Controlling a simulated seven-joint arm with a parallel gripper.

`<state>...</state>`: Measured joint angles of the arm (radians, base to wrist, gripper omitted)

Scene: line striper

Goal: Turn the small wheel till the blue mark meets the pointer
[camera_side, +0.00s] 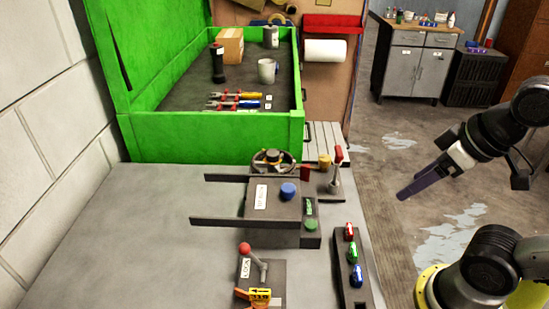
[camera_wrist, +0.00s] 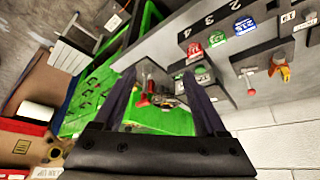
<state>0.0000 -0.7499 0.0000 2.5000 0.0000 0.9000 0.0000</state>
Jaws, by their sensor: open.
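The small wheel (camera_side: 272,161) has a dark rim and a yellowish hub, and sits at the back of a grey control box (camera_side: 262,212) in the side view. I cannot make out a blue mark on its rim. A small red piece (camera_side: 305,172) stands just right of the wheel; I cannot tell if it is the pointer. My gripper (camera_side: 404,194) is in the air well right of the box, apart from the wheel. In the wrist view its two dark fingers (camera_wrist: 159,76) are spread with nothing between them.
On the box is a blue knob (camera_side: 288,191); a green button (camera_side: 311,225) and a red-tipped lever (camera_side: 337,170) are at its right. A strip with coloured switches (camera_side: 349,265) and a red-balled lever (camera_side: 245,249) stand nearer. A green bin (camera_side: 210,135) is behind. The table's left is clear.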

